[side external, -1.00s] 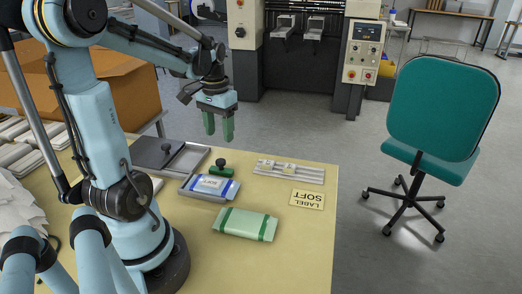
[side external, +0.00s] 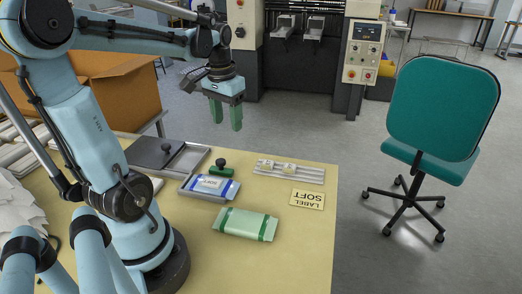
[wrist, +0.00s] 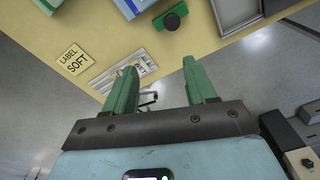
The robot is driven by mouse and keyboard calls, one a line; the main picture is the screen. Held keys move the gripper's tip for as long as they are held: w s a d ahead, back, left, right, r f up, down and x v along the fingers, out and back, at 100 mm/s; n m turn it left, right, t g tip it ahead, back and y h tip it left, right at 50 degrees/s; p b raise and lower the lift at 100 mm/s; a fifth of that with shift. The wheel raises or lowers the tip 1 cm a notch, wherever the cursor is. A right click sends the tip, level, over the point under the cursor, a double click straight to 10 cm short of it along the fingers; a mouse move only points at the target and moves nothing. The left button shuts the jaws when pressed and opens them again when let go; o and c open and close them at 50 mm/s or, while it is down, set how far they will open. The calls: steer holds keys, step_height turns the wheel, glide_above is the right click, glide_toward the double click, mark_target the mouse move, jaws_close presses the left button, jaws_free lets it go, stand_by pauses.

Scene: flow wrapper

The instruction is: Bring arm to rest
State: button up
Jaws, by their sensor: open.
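My gripper (side external: 226,113) hangs above and beyond the far edge of the yellow table (side external: 300,240), with its two green fingers pointing down. In the wrist view my gripper (wrist: 158,82) shows its fingers spread apart with nothing between them. It touches none of the objects on the table. My arm reaches out from its base at the left of the table.
On the table lie a green-banded packet (side external: 245,224), a blue-and-white packet (side external: 209,187), a green stamp with a dark knob (side external: 221,167), a metal tray (side external: 188,160), a slotted rail (side external: 290,171) and a "LABEL SOFT" card (side external: 307,199). A teal chair (side external: 435,110) stands at right.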

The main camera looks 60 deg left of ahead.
steer(key=w+d+f+m+t, duration=0.1)
steer(key=d+m+t, duration=0.1)
steer(key=d, duration=0.7)
steer(key=w+d+m+t, duration=0.1)
steer(key=d+t, duration=0.3)
steer(key=d, duration=0.6)
steer(key=shift+w+f+m+h, duration=0.25)
steer(key=shift+f+m+h, duration=0.1)
steer(key=shift+m, duration=0.55)
steer(key=shift+a, duration=0.1)
